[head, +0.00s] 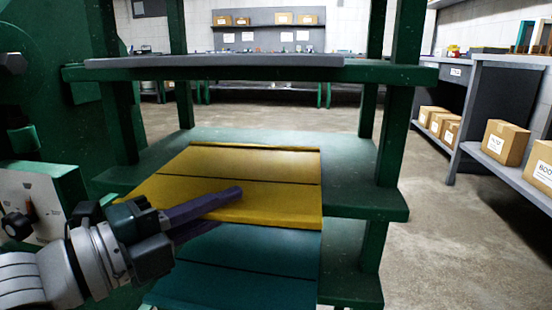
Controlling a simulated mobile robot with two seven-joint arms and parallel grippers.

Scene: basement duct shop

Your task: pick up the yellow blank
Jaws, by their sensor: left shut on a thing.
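The yellow blank (275,198) is a flat sheet with dark crosswise lines and a raised lip at its far edge. It is at the middle shelf (345,190) of a green rack, its near part sticking out past the shelf's front edge. I cannot tell whether it is lifted off the shelf. My left gripper (218,209) comes in from the left with purple fingers, one above the sheet and one below it. It is shut on the blank's near left part. My right gripper is not in view.
A teal blank (255,265) lies below the yellow one. The rack's top shelf (215,68) and its green posts (395,115) surround the space. A control box (40,200) is close at left. Shelving with cardboard boxes (505,143) stands at right; the floor between is clear.

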